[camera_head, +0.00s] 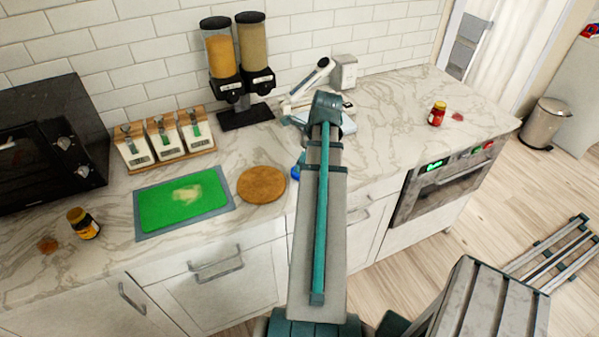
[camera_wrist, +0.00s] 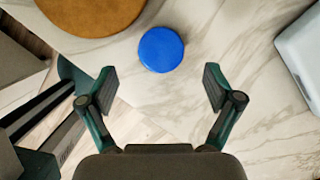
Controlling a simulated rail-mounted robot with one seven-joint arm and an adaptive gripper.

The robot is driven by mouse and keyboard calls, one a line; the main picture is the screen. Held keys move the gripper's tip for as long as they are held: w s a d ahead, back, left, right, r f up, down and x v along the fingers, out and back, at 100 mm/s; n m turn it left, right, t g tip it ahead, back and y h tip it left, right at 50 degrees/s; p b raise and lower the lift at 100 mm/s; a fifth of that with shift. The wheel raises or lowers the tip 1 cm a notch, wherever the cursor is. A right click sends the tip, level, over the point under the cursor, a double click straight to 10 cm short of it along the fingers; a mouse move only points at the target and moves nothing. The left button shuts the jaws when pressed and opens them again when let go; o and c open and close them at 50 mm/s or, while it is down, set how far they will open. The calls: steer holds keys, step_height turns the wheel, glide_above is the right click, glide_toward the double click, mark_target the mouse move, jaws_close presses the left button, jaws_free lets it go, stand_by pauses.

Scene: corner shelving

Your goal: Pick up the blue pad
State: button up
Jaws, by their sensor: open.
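The blue pad (camera_wrist: 161,49) is a small round disc lying flat on the marble counter. In the wrist view it is at the upper middle, just beyond the fingertips and between their lines. In the head view only a sliver of the blue pad (camera_head: 295,172) shows, as my arm hides the rest. My gripper (camera_wrist: 160,88) is open and empty, its two fingers spread wide and apart from the pad. In the head view my gripper is hidden behind my arm.
A round brown board (camera_head: 261,184) lies left of the pad, with a green mat (camera_head: 180,201) farther left. A pale scale-like object (camera_wrist: 303,50) is to the right. Dispensers (camera_head: 237,60) stand behind. The counter's front edge is close to the pad.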

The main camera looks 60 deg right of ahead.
steer(key=shift+p+x, duration=1.05)
steer(key=shift+x, duration=1.65)
steer(key=shift+d, duration=0.1)
steer(key=c, duration=1.2)
steer(key=shift+r, duration=0.2)
steer(key=shift+r+b, duration=0.7)
steer(key=shift+r, duration=0.1)
steer(key=s+a+r+b, duration=0.1)
steer(key=s+r, duration=0.2)
steer(key=s, duration=0.1)
steer(key=s+a+r+b, duration=0.1)
steer(key=s+a+r, duration=0.1)
steer(key=s+r, duration=0.2)
steer(key=s+a+r+b, duration=0.1)
steer(key=s+r+b, duration=0.1)
steer(key=s+r, duration=0.2)
steer(key=shift+s+a, duration=0.2)
steer(key=shift+s, duration=0.5)
